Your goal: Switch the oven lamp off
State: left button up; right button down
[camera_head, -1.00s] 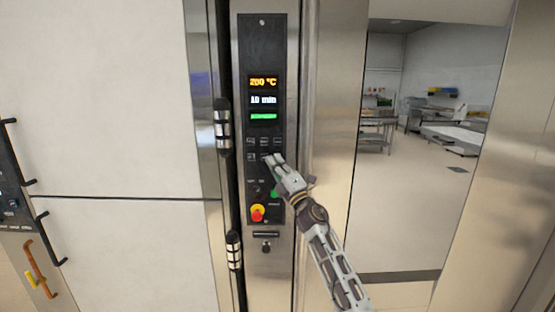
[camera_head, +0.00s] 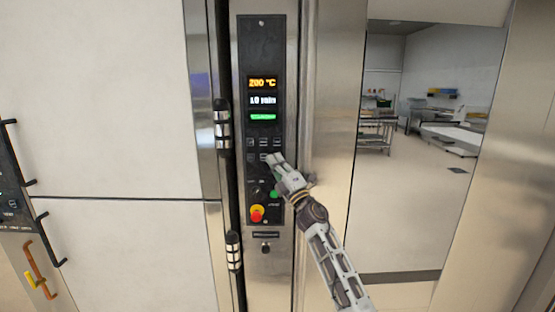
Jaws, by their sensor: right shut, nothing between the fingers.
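The oven's black control panel (camera_head: 262,55) stands upright in the middle of the head view. It has an orange readout of 200 °C (camera_head: 262,83), a white time readout (camera_head: 263,100) and a green bar (camera_head: 263,117). Small dark buttons (camera_head: 263,142) sit in rows below; their labels are too small to read, so I cannot tell which one is the lamp's. My right gripper (camera_head: 273,160) is shut and empty, with its tips at the lower button row. I cannot tell whether they touch the panel. The gripper hides part of that row. My left gripper is out of view.
A red and yellow stop knob (camera_head: 257,213) and a green button (camera_head: 274,195) sit low on the panel, close to my right gripper. Black and silver hinges (camera_head: 222,125) stand to the left. Open floor (camera_head: 405,220) and steel tables show at right.

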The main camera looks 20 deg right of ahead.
jog(key=shift+s+a+f, duration=0.1)
jog(key=shift+a+f, duration=0.4)
jog(key=s, duration=0.2)
jog(key=s+a+p, duration=0.1)
jog(key=s+p, duration=0.1)
jog(key=s, duration=0.1)
jog(key=shift+s+a, duration=0.25)
jog(key=shift+s, duration=0.1)
dwell(0.7)
